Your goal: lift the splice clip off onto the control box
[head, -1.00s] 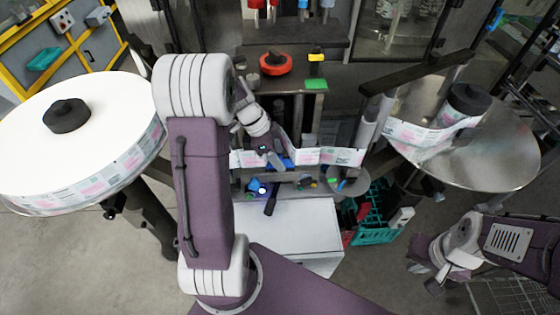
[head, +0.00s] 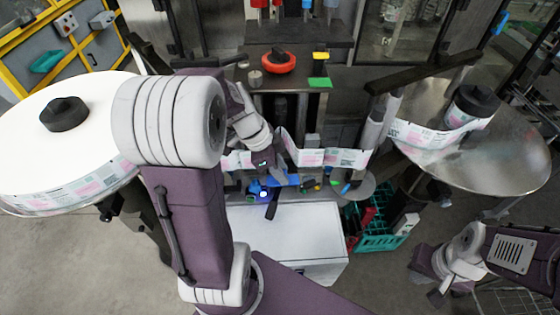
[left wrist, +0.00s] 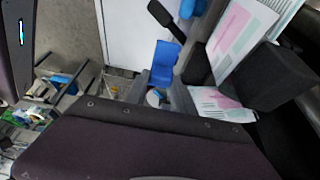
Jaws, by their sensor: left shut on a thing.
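My left gripper (head: 266,176) is low in front of the printed label web (head: 318,157) in the head view. It is shut on the splice clip, which shows as a blue piece (head: 287,180) at the fingers, partly hidden by them. Blue pieces also show in the left wrist view, but I cannot tell which is the clip. The control box is probably the white box (head: 285,240) just below the gripper. Its pale top looks bare. My right gripper (head: 436,291) hangs at the lower right, away from the web; its jaws are too small to read.
A large white reel (head: 95,115) stands left and a metal disc (head: 500,160) right. A teal crate (head: 380,240) is right of the white box. A shelf with an orange-red ring (head: 278,61) stands behind the web.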

